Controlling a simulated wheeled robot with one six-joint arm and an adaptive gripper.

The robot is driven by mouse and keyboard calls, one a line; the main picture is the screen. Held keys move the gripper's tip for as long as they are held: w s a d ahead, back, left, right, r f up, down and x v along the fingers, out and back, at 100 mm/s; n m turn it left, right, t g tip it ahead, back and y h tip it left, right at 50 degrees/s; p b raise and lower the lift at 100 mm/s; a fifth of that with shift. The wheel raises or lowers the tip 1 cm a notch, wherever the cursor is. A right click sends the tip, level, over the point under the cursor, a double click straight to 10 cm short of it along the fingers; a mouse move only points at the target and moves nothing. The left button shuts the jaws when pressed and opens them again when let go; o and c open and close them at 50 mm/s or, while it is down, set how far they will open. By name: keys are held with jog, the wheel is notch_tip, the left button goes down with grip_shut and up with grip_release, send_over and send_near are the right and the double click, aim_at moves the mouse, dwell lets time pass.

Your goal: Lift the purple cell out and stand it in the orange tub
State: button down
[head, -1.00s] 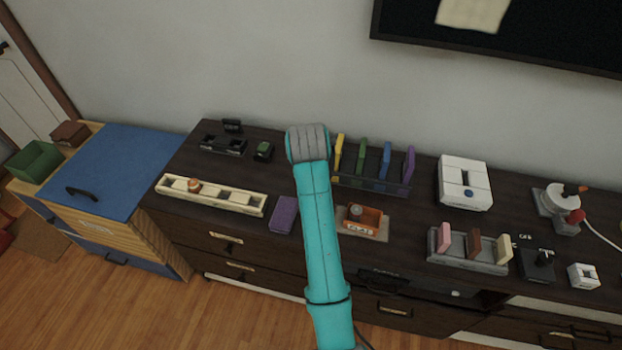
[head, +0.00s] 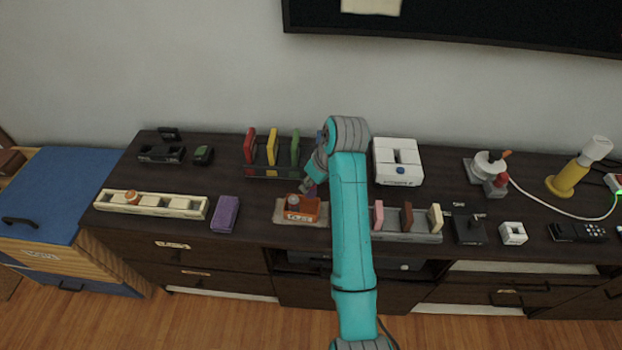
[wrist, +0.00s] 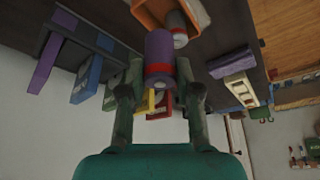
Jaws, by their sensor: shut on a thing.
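The purple cell (wrist: 160,52), a cylinder with a red band, is between my gripper's fingers (wrist: 160,88) in the wrist view. My gripper is shut on it. In the head view my gripper (head: 312,186) is just behind and above the orange tub (head: 302,216), partly hidden by my arm. The tub stands on a tan base, and a grey-topped cell (head: 293,201) shows at its left part. In the wrist view the tub (wrist: 152,12) and the grey cell with a red band (wrist: 179,27) are close beyond the purple cell. Whether the purple cell touches the tub cannot be told.
A rack (head: 268,174) with coloured slabs stands behind the tub, partly covered by my arm. A purple block (head: 225,213) and a cream holder (head: 165,208) lie left. A grey holder with upright slabs (head: 412,238) is right, a white box (head: 398,160) back right.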

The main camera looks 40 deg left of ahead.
aim_at(313, 197)
jog(key=shift+a+f, duration=0.1)
jog(key=shift+f, duration=4.05)
jog(key=c, duration=0.7)
grip_release()
jog(key=v, duration=1.2)
